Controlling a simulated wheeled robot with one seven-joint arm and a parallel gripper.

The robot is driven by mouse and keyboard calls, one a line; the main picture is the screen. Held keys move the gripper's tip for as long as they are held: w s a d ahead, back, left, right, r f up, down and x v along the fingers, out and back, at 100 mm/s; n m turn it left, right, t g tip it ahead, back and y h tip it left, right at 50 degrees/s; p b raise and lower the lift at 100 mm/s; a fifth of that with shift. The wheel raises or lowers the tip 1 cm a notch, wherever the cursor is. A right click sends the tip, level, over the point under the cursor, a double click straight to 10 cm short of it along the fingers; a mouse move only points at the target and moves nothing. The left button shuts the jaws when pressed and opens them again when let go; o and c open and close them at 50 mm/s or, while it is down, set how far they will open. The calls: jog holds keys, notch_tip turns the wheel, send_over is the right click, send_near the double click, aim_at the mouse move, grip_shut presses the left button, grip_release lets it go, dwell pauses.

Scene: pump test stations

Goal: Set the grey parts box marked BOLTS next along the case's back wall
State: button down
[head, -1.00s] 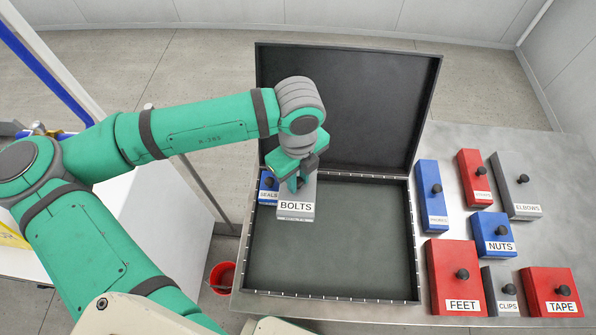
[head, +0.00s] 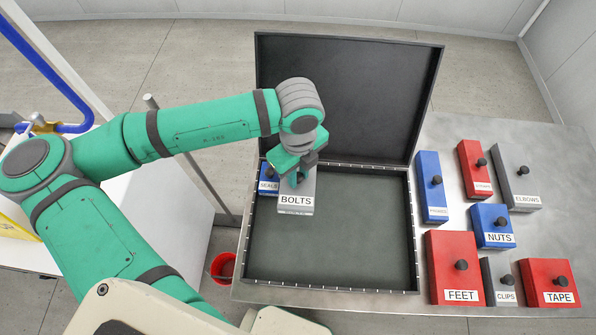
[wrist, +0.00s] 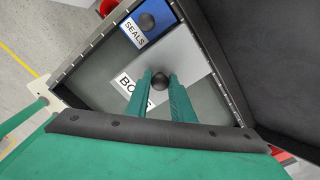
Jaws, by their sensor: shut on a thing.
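The grey BOLTS box (head: 296,201) is in the open black case (head: 335,290), near its back left corner, just right of the blue SEALS box (head: 268,182). My gripper (head: 298,178) is shut on the round black knob on top of the BOLTS box. In the wrist view, the green fingers (wrist: 161,86) are on either side of that knob, and the grey box (wrist: 185,65) lies beside the blue SEALS box (wrist: 144,22). Whether the BOLTS box touches the case floor or the SEALS box, I cannot tell.
The raised lid (head: 345,100) stands behind the case. Right of the case, several red, blue and grey boxes, including FEET (head: 453,265), NUTS (head: 490,225) and TAPE (head: 548,280), stand on the metal table. The case's middle and right are empty. A red bucket (head: 223,268) is on the floor.

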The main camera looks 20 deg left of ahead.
aim_at(298, 176)
jog(key=shift+f, duration=1.4)
jog(key=shift+f, duration=1.15)
dwell(0.5)
jog(key=c, duration=1.5)
grip_release()
jog(key=shift+o, duration=0.2)
notch_tip(298, 176, up, 11)
jog(key=shift+f, duration=0.1)
